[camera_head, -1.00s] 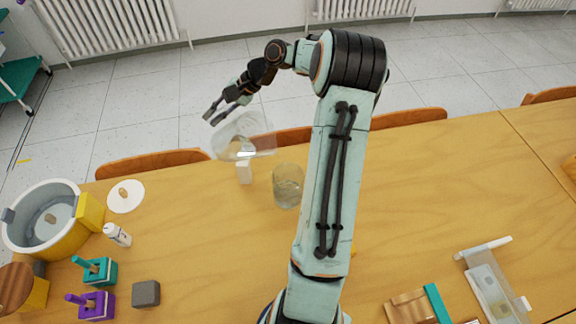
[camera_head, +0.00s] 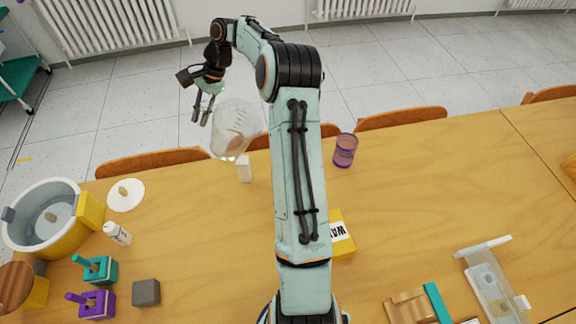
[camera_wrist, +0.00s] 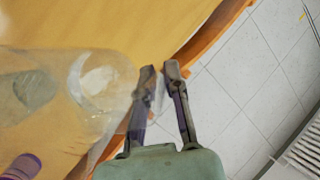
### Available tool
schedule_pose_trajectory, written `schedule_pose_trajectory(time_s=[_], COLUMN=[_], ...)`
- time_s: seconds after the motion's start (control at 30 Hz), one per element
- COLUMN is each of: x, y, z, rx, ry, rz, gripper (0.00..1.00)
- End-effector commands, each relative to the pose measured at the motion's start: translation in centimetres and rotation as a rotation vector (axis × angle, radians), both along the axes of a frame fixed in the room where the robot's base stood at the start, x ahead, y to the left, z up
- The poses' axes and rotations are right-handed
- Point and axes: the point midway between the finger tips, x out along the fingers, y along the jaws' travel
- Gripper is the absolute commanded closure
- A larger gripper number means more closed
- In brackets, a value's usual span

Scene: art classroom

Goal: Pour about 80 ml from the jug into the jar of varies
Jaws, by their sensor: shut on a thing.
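The clear jug (camera_head: 236,128) is held up over the far edge of the table and looks tilted. A brownish patch shows through its wall; I cannot tell how much liquid it holds. My gripper (camera_head: 201,118) is at the jug's left side, shut on it. In the wrist view my fingertips (camera_wrist: 160,70) are close together at the edge of the clear jug (camera_wrist: 105,100), which fills the left. A purple see-through jar (camera_head: 345,150) stands upright on the table, right of my arm. The clear glass jar seen earlier is hidden behind my arm in the head view.
A small white block (camera_head: 244,170) stands below the jug. A yellow box with dark lettering (camera_head: 341,236) is partly behind my arm. The table's right middle is clear.

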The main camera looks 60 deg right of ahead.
Motion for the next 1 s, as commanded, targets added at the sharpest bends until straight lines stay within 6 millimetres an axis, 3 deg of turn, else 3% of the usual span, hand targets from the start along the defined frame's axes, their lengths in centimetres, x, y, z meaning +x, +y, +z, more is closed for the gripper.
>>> schedule_pose_trajectory(time_s=[0.4, 1.0], x=[2.2, 2.5], y=[0.4, 0.4], z=[-3.9, -4.7], rx=[-0.049, -0.064], ry=[0.308, 0.392], rz=[0.009, 0.012], gripper=[1.00, 1.00])
